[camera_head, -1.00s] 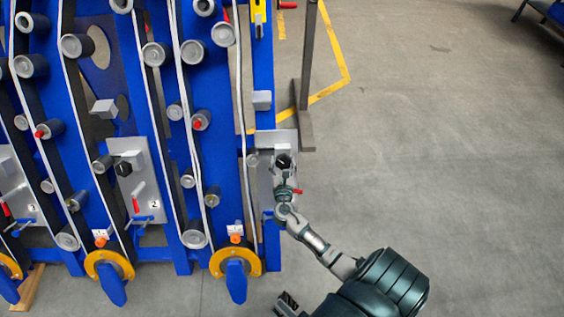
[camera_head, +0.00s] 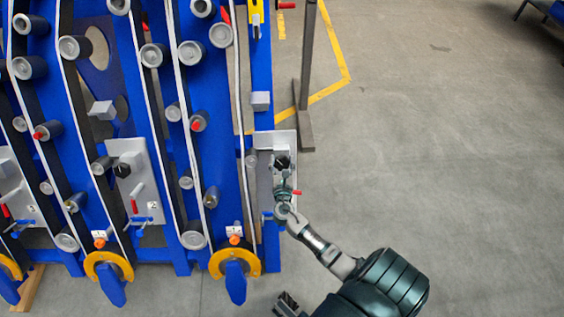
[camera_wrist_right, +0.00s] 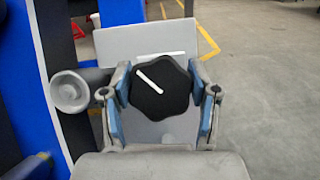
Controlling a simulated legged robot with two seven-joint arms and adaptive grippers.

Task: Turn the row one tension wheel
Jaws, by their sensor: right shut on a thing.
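The tension wheel is a black lobed knob (camera_head: 282,162) on a light grey plate (camera_head: 263,184) at the right end of the blue machine. In the right wrist view the wheel (camera_wrist_right: 160,86) faces me, with a white line slanting down to the right from its upper left. My right gripper (camera_head: 283,176) reaches up to it from below. Its two blue-padded fingers (camera_wrist_right: 162,98) are shut on the wheel's left and right sides. Part of the wheel's rim is hidden by the fingers. My left gripper is not clearly in view.
A second black knob (camera_head: 122,169) sits on a plate marked 2 to the left. A grey roller (camera_wrist_right: 70,91) stands close left of my right gripper. A dark post (camera_head: 306,100) stands behind. The floor (camera_head: 440,160) to the right is clear.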

